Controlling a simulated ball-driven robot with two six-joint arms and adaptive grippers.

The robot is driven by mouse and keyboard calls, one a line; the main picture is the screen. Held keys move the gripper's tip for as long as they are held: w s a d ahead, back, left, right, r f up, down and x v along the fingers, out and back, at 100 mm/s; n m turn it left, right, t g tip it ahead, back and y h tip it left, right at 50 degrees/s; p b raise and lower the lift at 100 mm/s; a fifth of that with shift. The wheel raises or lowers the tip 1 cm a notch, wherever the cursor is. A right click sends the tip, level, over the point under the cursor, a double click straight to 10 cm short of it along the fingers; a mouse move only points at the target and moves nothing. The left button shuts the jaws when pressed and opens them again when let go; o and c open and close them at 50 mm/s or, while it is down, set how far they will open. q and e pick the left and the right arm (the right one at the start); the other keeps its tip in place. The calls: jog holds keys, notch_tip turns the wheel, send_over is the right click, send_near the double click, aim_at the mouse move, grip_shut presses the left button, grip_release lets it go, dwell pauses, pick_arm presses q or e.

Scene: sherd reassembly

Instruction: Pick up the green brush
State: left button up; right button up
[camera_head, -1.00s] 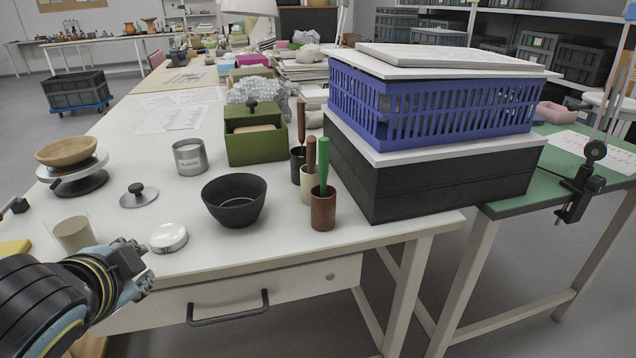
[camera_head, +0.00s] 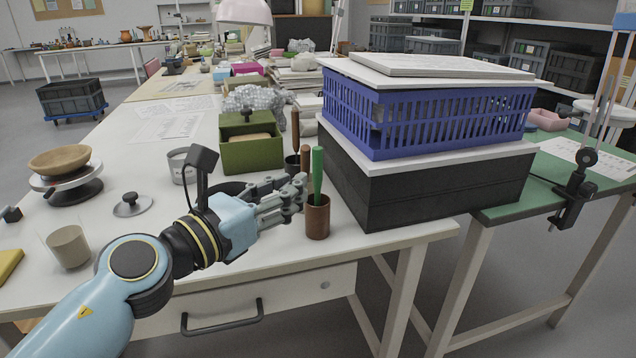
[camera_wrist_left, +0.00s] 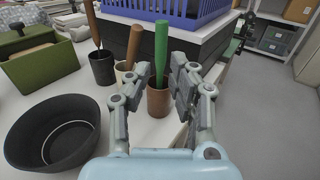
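The green brush (camera_head: 318,172) stands upright, handle up, in a brown cup (camera_head: 317,217) near the table's front right edge. It also shows in the left wrist view (camera_wrist_left: 161,52), in line with the gap between my fingers. My left gripper (camera_head: 303,192) is beside the brush on its left in the head view. In the left wrist view my left gripper (camera_wrist_left: 162,85) is open, with nothing held between its fingers. The lower end of the brush is hidden inside the cup. My right gripper is not in view.
Two brown-handled tools (camera_wrist_left: 132,47) (camera_wrist_left: 92,22) stand in cups close by. A black bowl (camera_wrist_left: 52,135) is on the left. A black box (camera_head: 440,185) under a blue crate (camera_head: 420,120) stands close on the right. The green box (camera_head: 250,155) is behind.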

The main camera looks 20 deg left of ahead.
aim_at(314, 171)
pick_arm(q)
jog(key=x, duration=0.7)
jog(key=shift+w+d, duration=0.15)
jog(key=shift+w, duration=0.05)
grip_shut()
